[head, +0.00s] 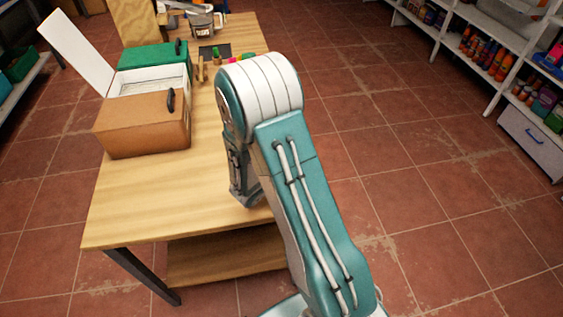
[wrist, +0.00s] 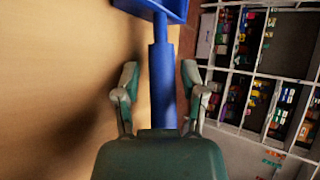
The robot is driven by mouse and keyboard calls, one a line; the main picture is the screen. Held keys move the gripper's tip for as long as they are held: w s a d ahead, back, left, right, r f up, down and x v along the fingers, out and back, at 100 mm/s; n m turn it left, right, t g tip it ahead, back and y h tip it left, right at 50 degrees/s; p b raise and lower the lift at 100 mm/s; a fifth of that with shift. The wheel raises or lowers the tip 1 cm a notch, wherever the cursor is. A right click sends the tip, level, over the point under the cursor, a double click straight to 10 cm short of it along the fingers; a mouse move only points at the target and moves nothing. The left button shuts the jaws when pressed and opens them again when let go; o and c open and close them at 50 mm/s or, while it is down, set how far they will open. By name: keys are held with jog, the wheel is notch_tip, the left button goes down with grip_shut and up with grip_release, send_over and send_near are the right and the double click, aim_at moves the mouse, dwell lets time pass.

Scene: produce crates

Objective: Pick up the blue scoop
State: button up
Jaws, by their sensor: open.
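The blue scoop (wrist: 160,52) shows in the wrist view, with its wider end at the top edge, partly cut off. Its straight handle runs down between the two fingers of my gripper (wrist: 160,78) toward the palm. The fingers are open, with a visible gap on each side of the handle. In the head view my gripper (head: 242,185) is low over the right edge of the wooden table (head: 140,220), partly hidden by my arm. The scoop cannot be made out in the head view.
A brown box (head: 143,137), a box with a raised white lid (head: 76,55) and a green box (head: 150,58) stand on the table's left side. A grey bucket (head: 203,28) is farther back. The table's near part is clear. Stocked shelves (head: 470,65) stand at right.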

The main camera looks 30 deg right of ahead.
jog(key=shift+w+d+f, duration=0.1)
jog(key=shift+d, duration=0.05)
grip_shut()
